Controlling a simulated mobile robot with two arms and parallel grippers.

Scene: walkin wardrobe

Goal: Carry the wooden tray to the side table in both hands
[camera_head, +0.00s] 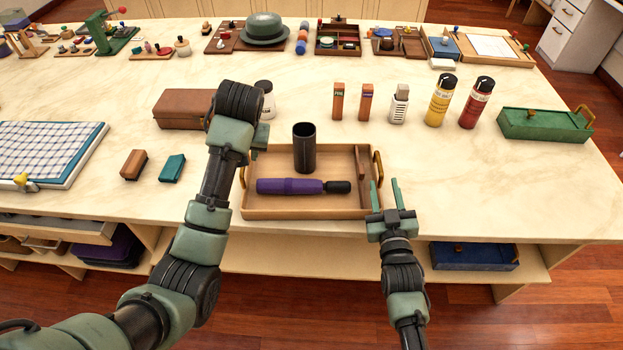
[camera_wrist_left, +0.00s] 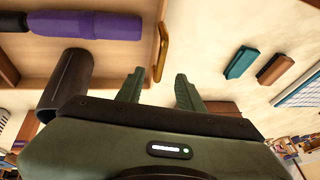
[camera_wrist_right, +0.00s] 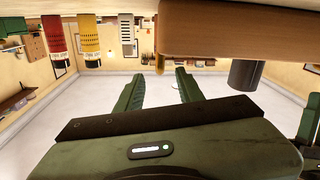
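The wooden tray (camera_head: 300,212) lies on the marble-topped counter near its front edge. It holds a dark upright cup (camera_head: 304,150) and a lying purple umbrella (camera_head: 290,186). A brass handle (camera_head: 378,166) is at its right end; the left handle (camera_wrist_left: 162,52) shows in the left wrist view. My right gripper (camera_head: 385,190) is open and empty at the right handle, which lies just beyond its fingertips in the right wrist view (camera_wrist_right: 159,72). My left gripper (camera_wrist_left: 157,78) is open, its fingertips near the left handle; the head view mostly hides it behind my arm. I cannot identify the side table.
A brown box (camera_head: 182,108) stands behind my left arm. Spray cans (camera_head: 440,100) and a green tray (camera_head: 545,124) stand to the right. Small brown and teal blocks (camera_head: 172,168) lie left of the tray. A hat (camera_head: 264,30) and cases fill the back. Bare counter lies right of the tray.

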